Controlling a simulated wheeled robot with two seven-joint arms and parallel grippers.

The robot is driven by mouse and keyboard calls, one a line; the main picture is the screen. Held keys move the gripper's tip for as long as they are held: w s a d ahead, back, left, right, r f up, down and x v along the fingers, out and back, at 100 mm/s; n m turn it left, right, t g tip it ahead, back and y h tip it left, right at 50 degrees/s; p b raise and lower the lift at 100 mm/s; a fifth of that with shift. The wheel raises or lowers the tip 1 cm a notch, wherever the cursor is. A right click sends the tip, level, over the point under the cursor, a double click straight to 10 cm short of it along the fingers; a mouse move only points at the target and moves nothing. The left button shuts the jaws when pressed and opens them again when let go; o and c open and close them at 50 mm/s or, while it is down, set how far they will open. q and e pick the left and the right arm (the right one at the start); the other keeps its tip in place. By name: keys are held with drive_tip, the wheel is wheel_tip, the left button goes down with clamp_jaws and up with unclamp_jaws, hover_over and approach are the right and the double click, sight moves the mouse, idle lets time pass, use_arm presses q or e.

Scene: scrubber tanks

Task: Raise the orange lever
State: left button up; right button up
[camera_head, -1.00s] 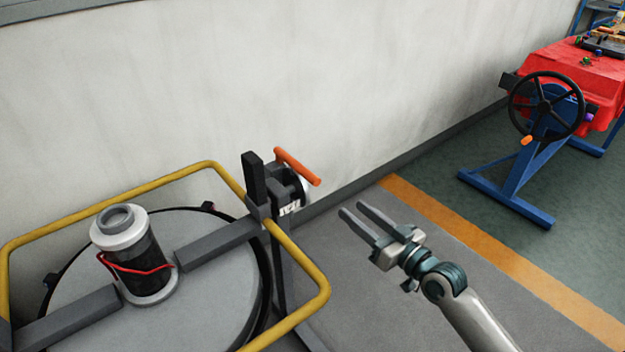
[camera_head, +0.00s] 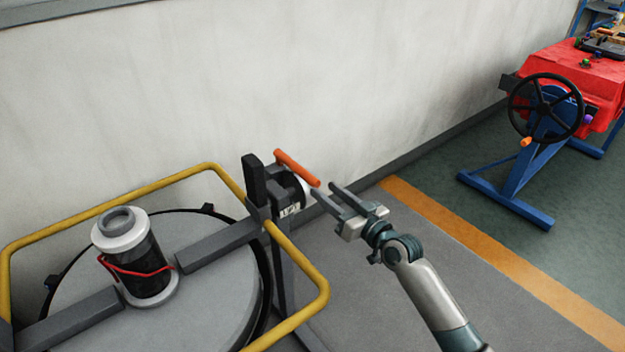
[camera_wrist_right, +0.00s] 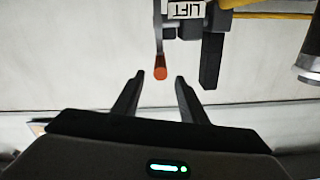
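The orange lever (camera_head: 298,168) sticks out from a dark mount beside the tank, sloping down to the right in the head view. In the right wrist view its orange end (camera_wrist_right: 160,68) shows just beyond the fingertips, roughly between them, a little left of centre. A "LIFT" label (camera_wrist_right: 186,10) is on the mount and appears upside down there. My right gripper (camera_head: 323,192) is open and empty, its fingertips close to the lever's lower end; whether they touch it is unclear. It also shows in the right wrist view (camera_wrist_right: 160,78). My left gripper is not in view.
A yellow guard rail (camera_head: 318,290) runs around the round grey tank lid (camera_head: 215,300), which carries a cylinder (camera_head: 135,255) with a red band. A white wall (camera_head: 300,80) stands close behind the lever. A blue stand with a black handwheel (camera_head: 547,106) is at the far right.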

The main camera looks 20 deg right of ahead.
sight(318, 184)
drive_tip(key=x, duration=0.7)
drive_tip(key=shift+s, duration=0.1)
clamp_jaws()
